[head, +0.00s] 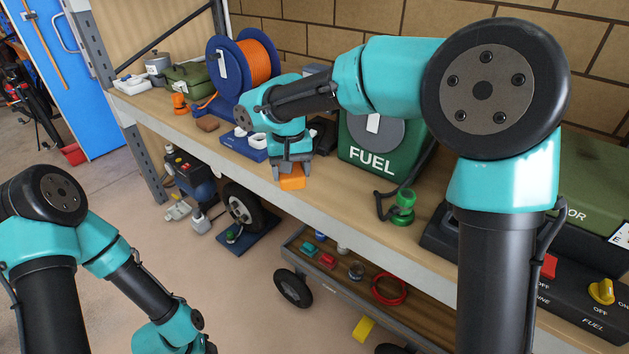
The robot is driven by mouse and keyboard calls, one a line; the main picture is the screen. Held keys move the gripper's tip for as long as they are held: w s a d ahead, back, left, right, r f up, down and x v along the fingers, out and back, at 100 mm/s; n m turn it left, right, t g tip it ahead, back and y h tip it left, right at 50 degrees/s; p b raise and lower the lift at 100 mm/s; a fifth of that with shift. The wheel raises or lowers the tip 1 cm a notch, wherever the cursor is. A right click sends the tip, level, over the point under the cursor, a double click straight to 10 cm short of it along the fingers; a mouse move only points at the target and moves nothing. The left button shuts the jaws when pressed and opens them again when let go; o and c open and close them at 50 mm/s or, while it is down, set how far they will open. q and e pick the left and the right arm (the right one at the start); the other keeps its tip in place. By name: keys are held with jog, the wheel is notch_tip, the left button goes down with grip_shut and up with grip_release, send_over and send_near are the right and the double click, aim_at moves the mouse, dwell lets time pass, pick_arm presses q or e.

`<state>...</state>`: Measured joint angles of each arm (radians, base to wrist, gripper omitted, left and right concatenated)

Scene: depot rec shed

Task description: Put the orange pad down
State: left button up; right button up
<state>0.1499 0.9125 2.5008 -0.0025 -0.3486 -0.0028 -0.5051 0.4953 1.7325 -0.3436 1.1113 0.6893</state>
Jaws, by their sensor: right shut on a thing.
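My right gripper (291,168) is shut on the orange pad (291,183), a small block that hangs below its jaws. The pad shows over the front part of the wooden shelf (345,200), left of the fuel unit. I cannot tell whether the pad touches the shelf. My left arm runs down to the bottom edge of the head view, and its gripper is out of view.
A green fuel unit (365,155) and a green nozzle (403,205) stand to the right. A blue tray (243,145) and an orange cable reel (245,62) are to the left. Below is a low cart (330,285) with small items.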

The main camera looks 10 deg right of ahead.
pick_arm(q)
jog(key=shift+o, duration=0.2)
jog(key=o, duration=0.3)
pick_arm(e)
jog(key=shift+d+f, duration=0.2)
jog(key=shift+d, duration=0.1)
pick_arm(q)
jog(key=shift+o, duration=1.3)
pick_arm(e)
jog(key=s+d+f+n, duration=0.2)
jog(key=d+f+n, duration=0.5)
jog(key=d+n, duration=0.1)
jog(key=shift+s+d+f, duration=0.2)
jog(key=shift+s+f, duration=0.05)
